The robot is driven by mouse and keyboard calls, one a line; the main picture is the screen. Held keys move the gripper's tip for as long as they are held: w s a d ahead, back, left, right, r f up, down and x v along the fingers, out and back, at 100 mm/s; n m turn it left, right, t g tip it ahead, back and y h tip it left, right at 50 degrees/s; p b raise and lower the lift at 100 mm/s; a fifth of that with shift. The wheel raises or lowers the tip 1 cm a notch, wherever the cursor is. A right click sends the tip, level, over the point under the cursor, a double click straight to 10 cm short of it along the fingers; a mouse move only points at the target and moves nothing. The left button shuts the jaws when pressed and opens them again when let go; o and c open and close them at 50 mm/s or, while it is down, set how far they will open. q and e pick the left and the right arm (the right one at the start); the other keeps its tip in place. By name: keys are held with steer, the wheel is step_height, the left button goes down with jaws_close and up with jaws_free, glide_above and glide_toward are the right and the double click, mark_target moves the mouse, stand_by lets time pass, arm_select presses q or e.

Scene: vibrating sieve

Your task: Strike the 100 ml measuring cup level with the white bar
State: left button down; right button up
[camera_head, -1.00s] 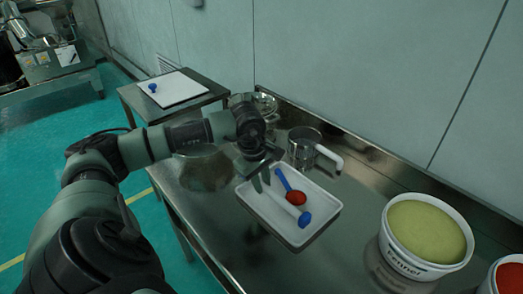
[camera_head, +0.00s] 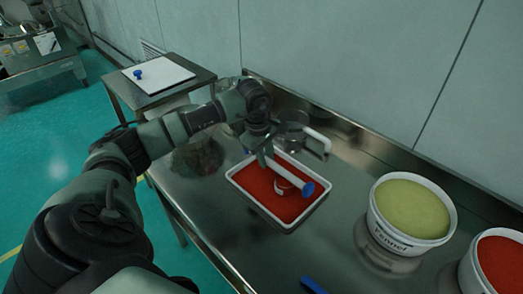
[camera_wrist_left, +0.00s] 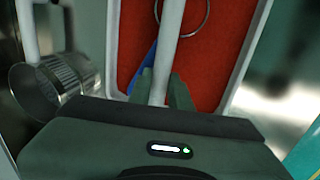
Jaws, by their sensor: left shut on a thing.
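The white bar (camera_head: 290,173) with a blue end (camera_head: 308,188) is in my left gripper (camera_head: 266,160), which is shut on it. In the head view the bar slants over the measuring cup (camera_head: 283,187), a small round cup that looks filled with red powder. The cup stands in the white tray (camera_head: 264,217), which is full of red powder. In the left wrist view the bar (camera_wrist_left: 167,45) runs up between the fingers, with a thin ring (camera_wrist_left: 207,14), likely the cup's rim, behind it. Whether bar and rim touch, I cannot tell. My right gripper is out of view.
A metal vessel with a white handle (camera_head: 318,138) stands behind the tray. Tubs of yellow-green (camera_head: 388,238) and red powder (camera_head: 470,270) stand to the right. A blue piece (camera_head: 312,285) lies near the front edge. A side table (camera_head: 190,84) stands back left.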

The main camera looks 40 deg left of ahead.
arm_select(q)
steer(key=shift+w+d, duration=0.15)
steer(key=shift+w, duration=0.95)
steer(key=shift+r, duration=0.3)
steer(key=shift+s+r+p, duration=0.35)
steer(key=shift+r+p, duration=0.2)
steer(key=shift+r, duration=0.2)
steer(key=shift+s+r+p, duration=0.35)
steer(key=shift+r+p, duration=0.15)
steer(key=shift+r, duration=0.2)
